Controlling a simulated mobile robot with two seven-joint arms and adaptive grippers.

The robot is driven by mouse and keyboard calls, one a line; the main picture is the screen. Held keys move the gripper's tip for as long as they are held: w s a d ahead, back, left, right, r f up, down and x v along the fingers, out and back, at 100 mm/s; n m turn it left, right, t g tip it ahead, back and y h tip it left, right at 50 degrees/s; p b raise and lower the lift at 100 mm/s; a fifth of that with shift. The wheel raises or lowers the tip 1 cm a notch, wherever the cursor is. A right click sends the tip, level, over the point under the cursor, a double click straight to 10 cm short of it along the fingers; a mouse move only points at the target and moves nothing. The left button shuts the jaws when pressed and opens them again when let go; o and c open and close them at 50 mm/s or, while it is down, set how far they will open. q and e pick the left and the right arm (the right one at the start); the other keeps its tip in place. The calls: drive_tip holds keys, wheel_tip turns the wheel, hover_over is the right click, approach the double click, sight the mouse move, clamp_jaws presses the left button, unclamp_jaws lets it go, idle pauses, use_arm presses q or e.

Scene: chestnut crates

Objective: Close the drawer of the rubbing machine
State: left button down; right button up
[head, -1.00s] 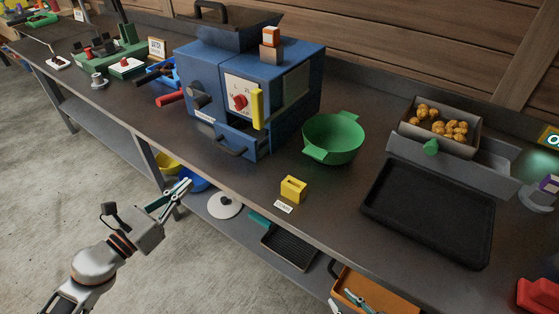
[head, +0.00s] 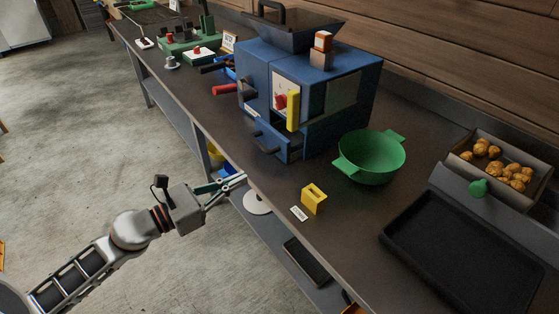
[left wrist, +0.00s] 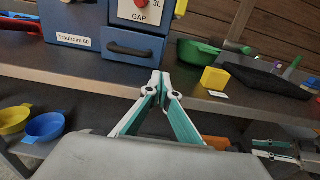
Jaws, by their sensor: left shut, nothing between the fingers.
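The blue rubbing machine (head: 335,98) stands on the bench. Its drawer (head: 286,142) is low on the front and appears to stand somewhat out from the body. The drawer's front, with a dark handle, also shows in the left wrist view (left wrist: 117,38). My left gripper (head: 242,178) is shut and empty, beyond the bench's front edge and below the drawer. In the left wrist view its fingertips (left wrist: 160,80) meet just below and right of the drawer front, apart from it. Teal-and-white fingers, apparently my right gripper (left wrist: 275,149), show at the lower right; their state is unclear.
A green bowl (head: 370,158) stands right of the machine and a yellow block (head: 313,198) sits near the bench edge. A black tray (head: 455,255) lies further right. The lower shelf holds a yellow bowl (left wrist: 14,119) and blue bowl (left wrist: 45,127).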

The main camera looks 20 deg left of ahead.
use_arm(q)
drive_tip(key=p, duration=0.2)
approach(286, 157)
drive_tip(key=x, duration=0.5)
drive_tip(key=shift+w+d+r, duration=0.15)
drive_tip(key=shift+w+r, duration=0.1)
drive_tip(key=shift+r, duration=0.05)
drive_tip(key=shift+w+d+f, duration=0.15)
drive_tip(key=shift+w+d, duration=0.3)
drive_tip(key=shift+w, duration=0.05)
use_arm(e)
drive_tip(key=shift+s+a+r, duration=0.2)
drive_tip(key=shift+s+r, duration=0.15)
drive_tip(key=shift+r, duration=0.15)
use_arm(q)
drive_tip(key=shift+w+d, duration=0.15)
drive_tip(key=shift+w, duration=0.1)
drive_tip(key=shift+x, duration=1.05)
use_arm(e)
drive_tip(key=shift+w+r, duration=0.2)
drive_tip(key=shift+r, duration=0.15)
drive_tip(key=shift+f, duration=0.1)
